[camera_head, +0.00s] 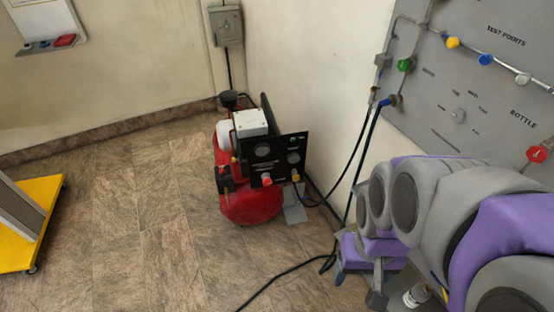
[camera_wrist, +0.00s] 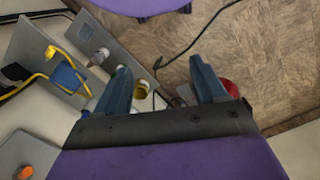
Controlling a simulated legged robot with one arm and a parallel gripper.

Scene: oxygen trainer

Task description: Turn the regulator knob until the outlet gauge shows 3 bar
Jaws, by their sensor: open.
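A black panel (camera_head: 278,152) on the front of a red compressor carries two round gauges, a left gauge (camera_head: 262,150) and a right gauge (camera_head: 293,157). Their readings are too small to tell. Below them are a red knob (camera_head: 267,180) and a brass-yellow fitting (camera_head: 296,177). I cannot tell which part is the regulator knob. My gripper (camera_head: 358,285) is low at the right, apart from the compressor and touching nothing that I can see. In the wrist view my gripper (camera_wrist: 160,68) is open and empty. A red shape (camera_wrist: 231,88) shows there, partly behind the right finger.
A grey wall board (camera_head: 480,80) at the right has pipes, coloured valves and a red valve knob (camera_head: 537,153). A dark hose (camera_head: 358,160) hangs from it and trails over the floor. A yellow-based stand (camera_head: 40,205) is at the left. The tiled floor between is clear.

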